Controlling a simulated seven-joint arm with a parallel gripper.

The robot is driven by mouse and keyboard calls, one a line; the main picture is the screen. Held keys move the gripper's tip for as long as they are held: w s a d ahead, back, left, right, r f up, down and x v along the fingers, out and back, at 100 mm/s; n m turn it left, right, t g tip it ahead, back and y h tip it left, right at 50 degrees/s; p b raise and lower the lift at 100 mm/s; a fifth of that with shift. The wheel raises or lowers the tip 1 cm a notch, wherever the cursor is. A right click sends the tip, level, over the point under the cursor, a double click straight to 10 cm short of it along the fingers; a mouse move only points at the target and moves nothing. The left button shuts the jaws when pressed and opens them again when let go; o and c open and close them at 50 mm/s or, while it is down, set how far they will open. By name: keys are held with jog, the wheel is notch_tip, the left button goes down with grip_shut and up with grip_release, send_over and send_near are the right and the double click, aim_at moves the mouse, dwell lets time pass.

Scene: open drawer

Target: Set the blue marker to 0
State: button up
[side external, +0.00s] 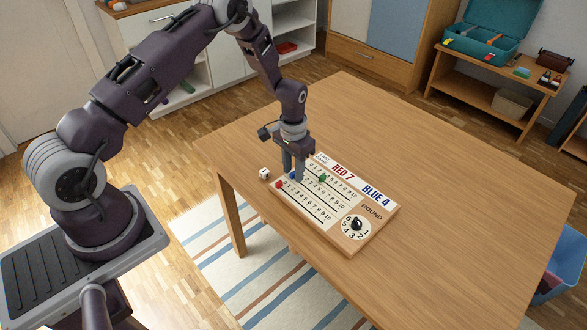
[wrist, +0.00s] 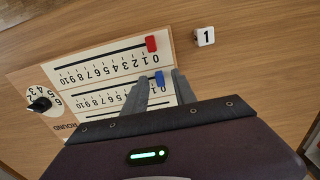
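The scoreboard (side external: 352,237) lies on the table with slotted number rows. The blue marker (wrist: 159,79) stands at the zero end of the middle row.
A red marker (wrist: 151,43) sits at the zero end of the adjacent row. A green marker (side external: 322,179) is in the far row. A black round dial (side external: 356,224) is at the board's right. A white numbered cube (wrist: 205,36) lies just off the board. The table's right side is clear.

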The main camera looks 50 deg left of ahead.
aim_at(293, 173)
notch_tip(293, 173, up, 7)
jog(key=shift+r, duration=0.1)
dwell(0.3)
jog(key=s+d+r+t, duration=0.25)
jog(key=s+r, duration=0.35)
jog(key=r, duration=0.6)
jog(key=s+d+r+t, duration=0.1)
jog(key=s+d+r, duration=0.3)
jog(key=r, duration=0.9)
jog(key=s+r+t, duration=0.1)
jog(key=s+r, duration=0.1)
jog(key=s, duration=0.7)
jog(key=s+d+r+t, duration=0.1)
jog(key=s, duration=0.9)
jog(key=shift+s+d+r, duration=0.15)
jog(key=shift+s+r, duration=0.15)
jog(key=shift+r, duration=0.05)
